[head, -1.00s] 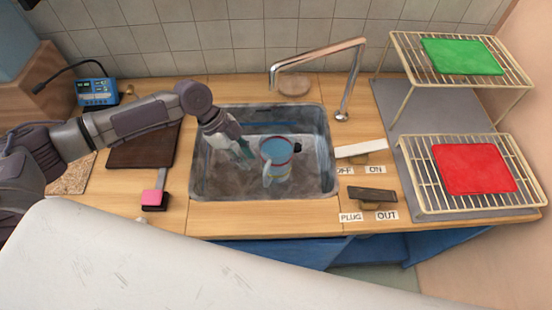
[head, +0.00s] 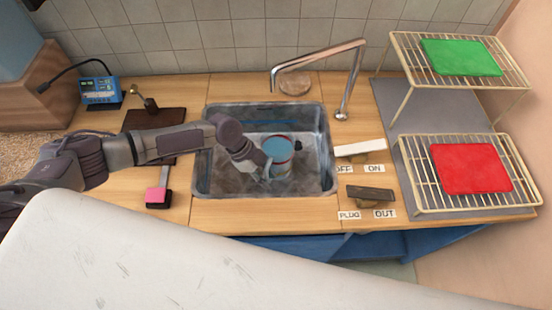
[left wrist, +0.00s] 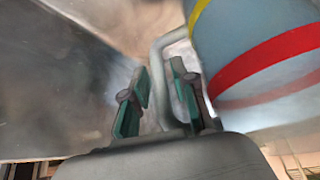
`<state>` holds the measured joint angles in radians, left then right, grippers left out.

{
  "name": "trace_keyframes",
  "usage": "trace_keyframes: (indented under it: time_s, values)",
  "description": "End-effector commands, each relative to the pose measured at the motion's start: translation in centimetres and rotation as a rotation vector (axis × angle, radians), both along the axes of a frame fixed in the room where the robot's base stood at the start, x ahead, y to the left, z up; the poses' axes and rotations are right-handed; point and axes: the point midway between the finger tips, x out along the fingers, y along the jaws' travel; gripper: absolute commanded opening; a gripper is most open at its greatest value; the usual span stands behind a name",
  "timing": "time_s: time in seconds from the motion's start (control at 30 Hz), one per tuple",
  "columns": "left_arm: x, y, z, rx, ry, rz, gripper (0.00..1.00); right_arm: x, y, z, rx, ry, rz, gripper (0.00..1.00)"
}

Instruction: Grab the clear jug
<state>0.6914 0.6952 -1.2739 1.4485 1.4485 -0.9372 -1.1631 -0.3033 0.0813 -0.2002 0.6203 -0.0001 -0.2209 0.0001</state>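The clear jug (head: 279,152) is pale bluish and see-through, with a red band near its rim in the head view. It stands in the metal sink. In the left wrist view the jug (left wrist: 255,60) fills the upper right, with yellow and red bands, and its handle (left wrist: 157,75) faces my gripper. My left gripper (head: 267,175) is down in the sink at the jug's left front side. In the left wrist view its green-padded fingers (left wrist: 160,90) are apart, with the handle's outer bar between them. My right gripper is in neither view.
The sink (head: 232,197) has a tall faucet (head: 318,52) behind it. To its right are a white OFF/ON lever (head: 360,147) and a dark PLUG/OUT lever (head: 370,193). Wire racks (head: 412,175) hold red and green pads at far right. A pink-topped block (head: 157,196) lies left.

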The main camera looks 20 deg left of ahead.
Motion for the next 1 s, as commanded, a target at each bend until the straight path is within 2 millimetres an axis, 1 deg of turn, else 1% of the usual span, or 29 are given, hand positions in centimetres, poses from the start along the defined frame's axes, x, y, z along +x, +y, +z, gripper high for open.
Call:
trace_keyframes:
  time_s: [0.03, 0.07, 0.2, 0.53, 0.57, 0.83, 1.0]
  values:
    - [-0.01, 0.01, 0.0, 0.0, 0.0, 0.0, 0.27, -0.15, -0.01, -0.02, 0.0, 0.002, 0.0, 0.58]
    - [-0.01, 0.01, 0.01, 0.0, 0.0, 0.0, 0.23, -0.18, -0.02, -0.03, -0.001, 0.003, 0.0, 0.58]
    - [0.0, 0.01, 0.03, 0.0, 0.0, 0.0, 0.0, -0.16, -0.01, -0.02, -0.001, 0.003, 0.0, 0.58]
    - [0.02, 0.01, 0.05, -0.001, 0.0, 0.0, 0.0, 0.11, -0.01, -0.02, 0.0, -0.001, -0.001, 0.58]
    - [0.23, -0.12, 0.31, -0.005, -0.006, 0.0, 0.0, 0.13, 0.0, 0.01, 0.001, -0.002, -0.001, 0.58]
    - [0.2, -0.09, 0.31, -0.004, -0.005, 0.001, 0.0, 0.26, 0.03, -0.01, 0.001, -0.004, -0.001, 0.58]
    - [0.2, -0.11, 0.72, -0.005, -0.005, 0.001, 0.0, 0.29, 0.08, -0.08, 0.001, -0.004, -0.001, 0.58]
